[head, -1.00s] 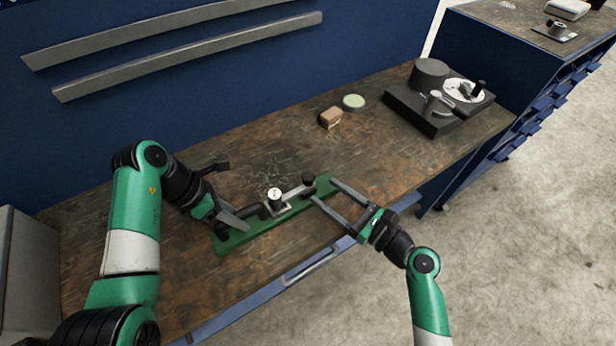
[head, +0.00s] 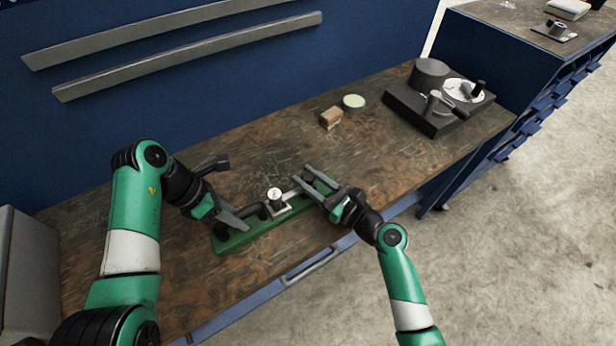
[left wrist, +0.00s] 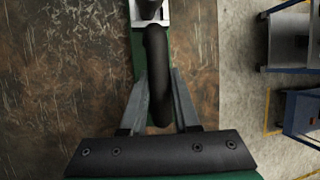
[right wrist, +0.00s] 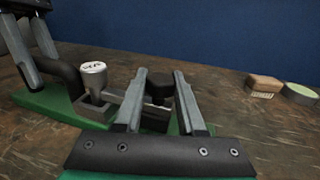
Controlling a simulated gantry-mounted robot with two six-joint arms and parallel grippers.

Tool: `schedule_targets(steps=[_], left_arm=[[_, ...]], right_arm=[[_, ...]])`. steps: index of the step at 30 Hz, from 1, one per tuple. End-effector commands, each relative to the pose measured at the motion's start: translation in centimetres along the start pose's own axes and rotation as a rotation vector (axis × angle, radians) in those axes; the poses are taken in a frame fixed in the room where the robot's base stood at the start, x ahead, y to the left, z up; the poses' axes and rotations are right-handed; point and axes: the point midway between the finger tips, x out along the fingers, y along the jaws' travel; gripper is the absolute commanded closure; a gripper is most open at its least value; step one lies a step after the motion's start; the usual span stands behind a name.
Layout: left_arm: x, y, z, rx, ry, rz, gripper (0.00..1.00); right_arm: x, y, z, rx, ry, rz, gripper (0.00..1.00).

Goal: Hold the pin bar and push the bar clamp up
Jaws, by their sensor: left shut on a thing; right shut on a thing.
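A silver-topped bar clamp (head: 275,195) sits near the middle of the green base (head: 236,241); its round knob also shows in the right wrist view (right wrist: 94,75). A silver pin bar (head: 293,193) runs from it to a dark end block (right wrist: 158,88). My right gripper (head: 303,175) is shut on this right end; its fingers flank the dark block in the right wrist view, and the exact contact is hard to see. My left gripper (head: 241,220) is shut on the black curved arm (left wrist: 158,75), left of the clamp. Its fingers lie on both sides of that arm.
A brown brush-like block (head: 331,118) and a round green-topped tin (head: 353,102) stand behind. A black device (head: 420,112) is at the back right. The worktable (head: 260,145) is clear between them and the base. Its front edge is close to the base.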

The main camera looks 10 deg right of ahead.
Motion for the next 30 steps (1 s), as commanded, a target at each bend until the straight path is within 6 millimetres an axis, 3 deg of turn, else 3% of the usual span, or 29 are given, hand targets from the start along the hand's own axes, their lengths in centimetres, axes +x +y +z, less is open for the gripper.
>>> schedule_targets(steps=[3,30], left_arm=[[-0.1,0.02,0.09,0.001,-0.002,0.002,1.0],[-0.11,0.03,0.09,0.001,-0.002,0.002,1.0]], right_arm=[[-0.01,0.02,0.01,0.0,0.0,0.001,1.0],[-0.01,0.03,0.02,0.0,0.0,0.001,1.0]])
